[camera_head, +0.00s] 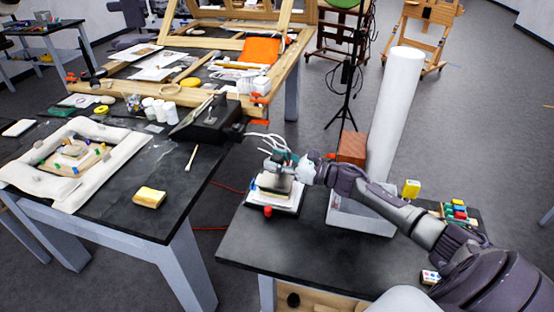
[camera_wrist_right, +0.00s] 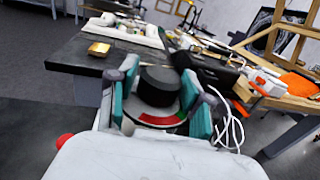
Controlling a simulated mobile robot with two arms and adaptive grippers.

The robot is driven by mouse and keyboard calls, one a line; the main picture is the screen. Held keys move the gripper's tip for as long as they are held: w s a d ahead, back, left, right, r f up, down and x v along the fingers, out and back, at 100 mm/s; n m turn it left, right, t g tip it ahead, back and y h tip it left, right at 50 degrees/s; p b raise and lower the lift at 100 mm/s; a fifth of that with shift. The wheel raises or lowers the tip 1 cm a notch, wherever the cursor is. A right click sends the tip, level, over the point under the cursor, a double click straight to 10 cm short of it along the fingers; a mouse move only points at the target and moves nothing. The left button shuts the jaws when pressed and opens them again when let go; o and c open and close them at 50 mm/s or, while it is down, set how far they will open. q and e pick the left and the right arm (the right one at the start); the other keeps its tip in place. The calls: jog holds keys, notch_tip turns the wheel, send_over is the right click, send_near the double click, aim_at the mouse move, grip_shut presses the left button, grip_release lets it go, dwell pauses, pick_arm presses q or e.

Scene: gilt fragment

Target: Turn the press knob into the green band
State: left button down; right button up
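The press knob (camera_wrist_right: 158,86) is a black round cap on a grey dial in the right wrist view. The dial's front edge carries a red arc (camera_wrist_right: 160,119), with a bit of green next to it close to the right finger. The knob's pointer is not clear to me. My right gripper (camera_wrist_right: 160,75) has its teal-padded fingers on either side of the knob, seemingly with narrow gaps. In the head view, my right gripper (camera_head: 281,165) is over the press (camera_head: 270,195) and mostly hides the knob. My left gripper is not in view.
A red button (camera_head: 268,211) sits at the press's front. The dark bench (camera_head: 310,250) is clear in front.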

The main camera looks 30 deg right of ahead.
jog(key=c, duration=0.7)
